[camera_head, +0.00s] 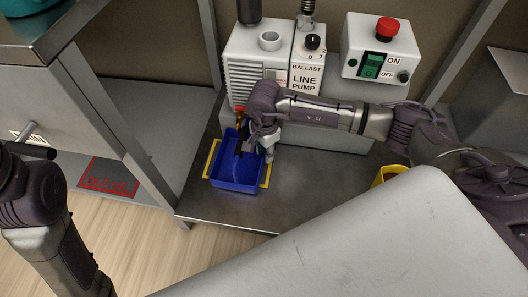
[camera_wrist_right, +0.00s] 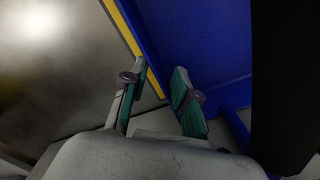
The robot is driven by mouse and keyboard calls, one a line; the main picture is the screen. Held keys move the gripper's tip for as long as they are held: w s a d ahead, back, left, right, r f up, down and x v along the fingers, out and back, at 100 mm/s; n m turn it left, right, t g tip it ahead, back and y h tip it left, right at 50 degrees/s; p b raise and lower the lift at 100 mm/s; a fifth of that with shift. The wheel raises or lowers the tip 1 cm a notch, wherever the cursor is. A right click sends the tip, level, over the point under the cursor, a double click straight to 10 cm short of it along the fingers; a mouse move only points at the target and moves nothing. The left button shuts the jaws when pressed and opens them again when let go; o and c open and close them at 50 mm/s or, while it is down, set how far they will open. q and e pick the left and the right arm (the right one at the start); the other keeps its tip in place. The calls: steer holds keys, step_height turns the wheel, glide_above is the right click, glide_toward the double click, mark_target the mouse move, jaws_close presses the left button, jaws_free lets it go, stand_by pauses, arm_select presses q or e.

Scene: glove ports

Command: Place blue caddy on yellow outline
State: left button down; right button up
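The blue caddy (camera_head: 236,178) sits on the metal bench. Parts of the yellow outline (camera_head: 211,160) show along its left and right sides, and the caddy hides the rest. A dark upright piece with an orange-red top (camera_head: 239,112) shows at the caddy's back. My right gripper (camera_head: 268,153) is at the caddy's back right corner. In the right wrist view its two teal-padded fingers (camera_wrist_right: 161,75) are apart with nothing gripped, close to the blue caddy wall (camera_wrist_right: 190,35) and a yellow strip (camera_wrist_right: 124,27). I cannot tell if they touch the caddy. My left gripper is out of view.
The line pump (camera_head: 263,60) and a switch box with a red button (camera_head: 375,48) stand behind the caddy. A yellow container (camera_head: 388,174) is partly hidden at the right. A red-marked square (camera_head: 107,179) lies on the left shelf.

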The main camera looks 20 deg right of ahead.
steer(key=shift+o, duration=1.3)
steer(key=shift+w+a, duration=0.1)
steer(key=shift+w, duration=0.25)
steer(key=shift+a, duration=0.1)
steer(key=shift+r, duration=0.1)
steer(key=shift+r, duration=0.3)
steer(key=r, duration=1.1)
steer(key=shift+s+r, duration=0.1)
steer(key=shift+s, duration=0.15)
steer(key=shift+d, duration=0.2)
